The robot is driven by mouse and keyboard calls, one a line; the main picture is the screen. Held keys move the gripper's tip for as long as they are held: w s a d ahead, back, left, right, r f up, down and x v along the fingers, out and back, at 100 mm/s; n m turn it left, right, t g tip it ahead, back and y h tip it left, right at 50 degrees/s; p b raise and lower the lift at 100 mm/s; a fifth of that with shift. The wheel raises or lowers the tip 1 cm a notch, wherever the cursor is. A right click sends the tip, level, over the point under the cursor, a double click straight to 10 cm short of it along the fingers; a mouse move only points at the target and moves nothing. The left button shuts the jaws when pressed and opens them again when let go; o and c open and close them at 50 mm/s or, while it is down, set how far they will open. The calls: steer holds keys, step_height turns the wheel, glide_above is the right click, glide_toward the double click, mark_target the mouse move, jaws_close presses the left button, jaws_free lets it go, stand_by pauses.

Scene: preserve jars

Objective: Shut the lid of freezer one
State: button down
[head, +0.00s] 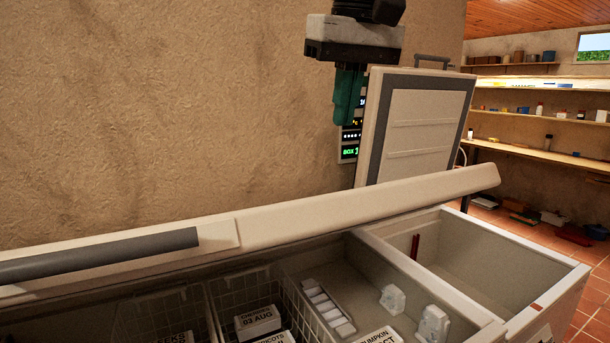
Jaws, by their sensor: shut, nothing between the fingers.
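A white chest freezer (545,285) fills the lower part of the head view. A long white lid (340,205) with a grey handle bar (100,255) hangs tilted over its left part, partly open, with a gap below its edge. A second white lid (420,125) with a grey seal stands upright at the back right, open. I cannot read which one is freezer one. My gripper (348,120) has teal fingers pointing down. It is shut and empty, high above the tilted lid and just left of the upright lid, in front of the wall or display in the picture.
Wire baskets (185,310), labelled boxes (258,322) and a white tray (328,305) lie inside the freezer. A red upright piece (415,247) stands in the right compartment. A lit display (350,145) is partly hidden behind my gripper. Shelves (540,150) with goods stand far right.

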steer(key=a+r, duration=0.2)
steer(key=a, duration=0.3)
steer(key=shift+n, duration=0.4)
steer(key=x, duration=0.9)
steer(key=shift+w+a+r, duration=0.15)
steer(key=shift+a, duration=0.15)
steer(key=f, duration=0.2)
steer(key=s+f, duration=0.1)
steer(key=shift+s+d, duration=0.15)
steer(key=shift+d, duration=0.25)
steer(key=shift+s+d+f, duration=0.1)
steer(key=shift+s+f, duration=0.05)
steer(key=shift+f, duration=0.25)
steer(key=shift+s+f, duration=0.1)
